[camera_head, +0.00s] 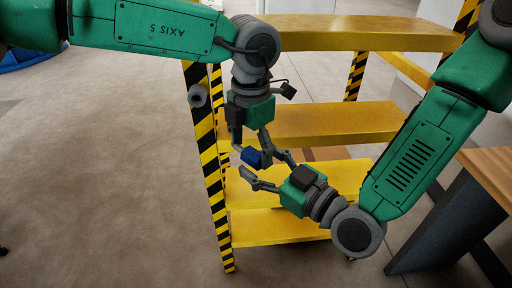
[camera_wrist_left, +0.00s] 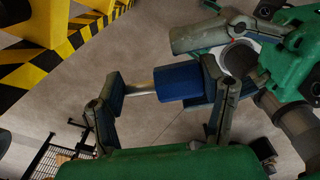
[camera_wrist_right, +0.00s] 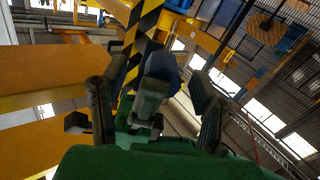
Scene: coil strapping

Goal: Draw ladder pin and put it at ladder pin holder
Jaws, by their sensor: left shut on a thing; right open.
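The ladder pin has a blue handle (camera_head: 251,157) and a pale metal shaft. In the left wrist view the pin (camera_wrist_left: 178,83) lies lengthwise between the fingers of my left gripper (camera_wrist_left: 165,92), which is shut on it. In the head view my left gripper (camera_head: 252,150) points down in front of the yellow ladder (camera_head: 330,120). My right gripper (camera_head: 262,162) is open close to it, its fingers near the handle. In the right wrist view the blue handle (camera_wrist_right: 160,66) and a grey finger show between my right gripper's spread fingers (camera_wrist_right: 155,100). I cannot tell whether they touch.
A grey round tube (camera_head: 198,95) sits on the ladder's black-and-yellow striped post (camera_head: 211,165); I cannot tell if it is the pin holder. A table with a wooden top (camera_head: 490,170) stands at the right.

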